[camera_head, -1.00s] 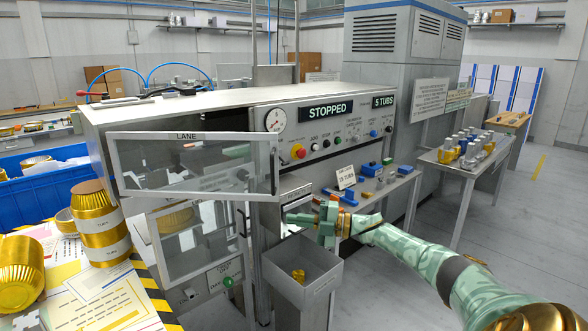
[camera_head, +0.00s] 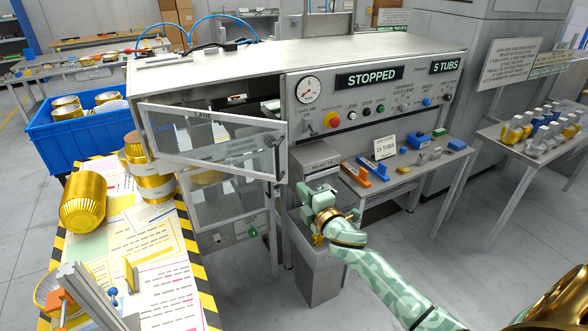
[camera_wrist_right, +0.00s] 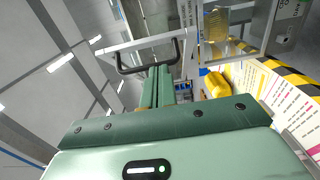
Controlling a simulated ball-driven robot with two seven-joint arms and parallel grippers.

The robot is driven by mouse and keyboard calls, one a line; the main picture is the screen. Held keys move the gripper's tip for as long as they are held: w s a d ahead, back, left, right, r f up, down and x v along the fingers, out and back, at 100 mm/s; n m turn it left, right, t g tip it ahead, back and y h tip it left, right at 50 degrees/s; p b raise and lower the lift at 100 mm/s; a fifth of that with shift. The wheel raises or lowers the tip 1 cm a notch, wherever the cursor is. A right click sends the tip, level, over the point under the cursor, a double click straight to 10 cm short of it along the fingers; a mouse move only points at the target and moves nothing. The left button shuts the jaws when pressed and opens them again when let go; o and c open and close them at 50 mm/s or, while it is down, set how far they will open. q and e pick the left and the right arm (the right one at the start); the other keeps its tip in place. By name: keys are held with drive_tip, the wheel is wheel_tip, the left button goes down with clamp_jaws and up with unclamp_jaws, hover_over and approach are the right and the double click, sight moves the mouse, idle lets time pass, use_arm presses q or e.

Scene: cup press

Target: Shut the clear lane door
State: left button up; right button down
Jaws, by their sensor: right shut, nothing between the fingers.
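The clear lane door (camera_head: 212,138) is a grey-framed see-through panel marked LANE. It stands open, swung out from the front of the machine. Its free edge is at the right, near the gauge panel. My right gripper (camera_head: 306,194) is shut and empty, just below and right of that edge. In the right wrist view, the shut fingers (camera_wrist_right: 158,84) point at a black bar handle (camera_wrist_right: 147,67) on a pale frame. The fingertips look close to the handle; I cannot tell whether they touch. My left gripper is not in view.
A second clear panel (camera_head: 228,203) sits below the lane door. A grey bin (camera_head: 318,272) stands under my right gripper. A table (camera_head: 170,262) with gold tubs is at left, a blue crate (camera_head: 88,140) behind it. A parts shelf (camera_head: 405,174) is at right.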

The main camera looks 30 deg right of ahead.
drive_tip(key=b, duration=0.1)
approach(282, 164)
drive_tip(key=w, duration=0.4)
drive_tip(key=shift+w+d+f, duration=0.1)
drive_tip(key=shift+w+d, duration=0.05)
drive_tip(key=shift+w, duration=0.8)
